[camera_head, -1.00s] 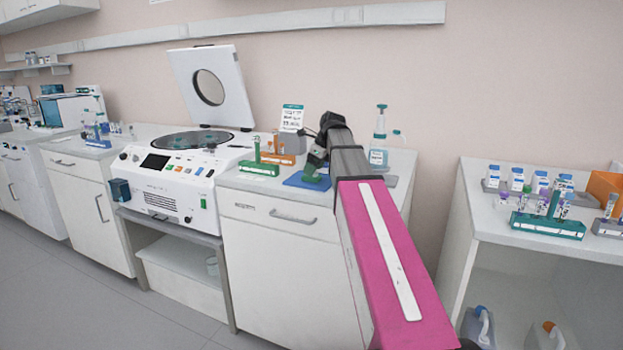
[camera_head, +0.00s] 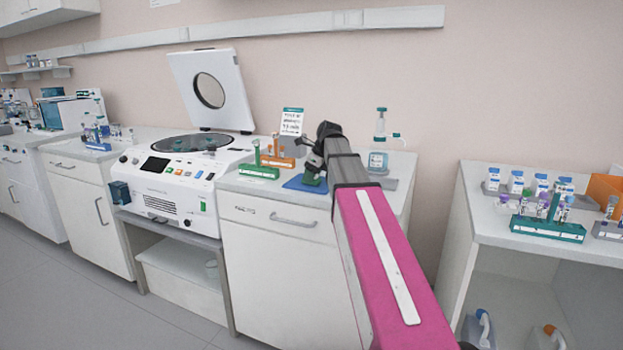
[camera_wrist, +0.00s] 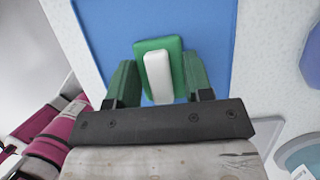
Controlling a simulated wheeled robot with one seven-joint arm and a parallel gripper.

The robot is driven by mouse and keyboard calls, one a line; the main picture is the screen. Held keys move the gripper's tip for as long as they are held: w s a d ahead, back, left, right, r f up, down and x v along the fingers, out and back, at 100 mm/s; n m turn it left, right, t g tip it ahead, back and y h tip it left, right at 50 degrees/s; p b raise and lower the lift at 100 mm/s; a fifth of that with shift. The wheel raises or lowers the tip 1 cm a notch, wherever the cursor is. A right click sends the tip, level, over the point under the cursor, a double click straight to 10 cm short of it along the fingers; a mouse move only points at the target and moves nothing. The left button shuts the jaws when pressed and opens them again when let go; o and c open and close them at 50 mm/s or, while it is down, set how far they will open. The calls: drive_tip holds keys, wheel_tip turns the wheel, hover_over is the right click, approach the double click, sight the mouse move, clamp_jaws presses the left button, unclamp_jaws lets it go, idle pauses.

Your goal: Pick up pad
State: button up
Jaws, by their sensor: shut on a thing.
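The pad (camera_wrist: 157,78) is a green block with a white rounded bar on top; it shows in the wrist view between my gripper's two green fingers. My gripper (camera_wrist: 160,64) is shut on it, one finger at each side. A blue mat (camera_wrist: 210,25) lies below the pad. In the head view my gripper (camera_head: 313,169) is over the blue mat (camera_head: 293,184) on the middle counter, and the pad is hard to tell from the green fingers. I cannot tell whether the pad touches the mat.
A green rack (camera_head: 259,172) and an orange rack (camera_head: 277,161) with tubes stand left of the mat. A centrifuge (camera_head: 170,185) with its lid up stands further left. A dispenser bottle (camera_head: 380,140) stands behind my arm. The right counter holds racks (camera_head: 548,229) and vials.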

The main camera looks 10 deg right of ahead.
drive_tip(key=shift+r, duration=0.6)
drive_tip(key=r, duration=0.2)
drive_tip(key=w+a+r, duration=0.1)
drive_tip(key=shift+r, duration=0.3)
drive_tip(key=w+a+r, duration=0.5)
drive_tip(key=a+r, duration=0.1)
drive_tip(key=a, duration=0.2)
drive_tip(key=shift+w+a, duration=0.3)
drive_tip(key=shift+o, duration=0.3)
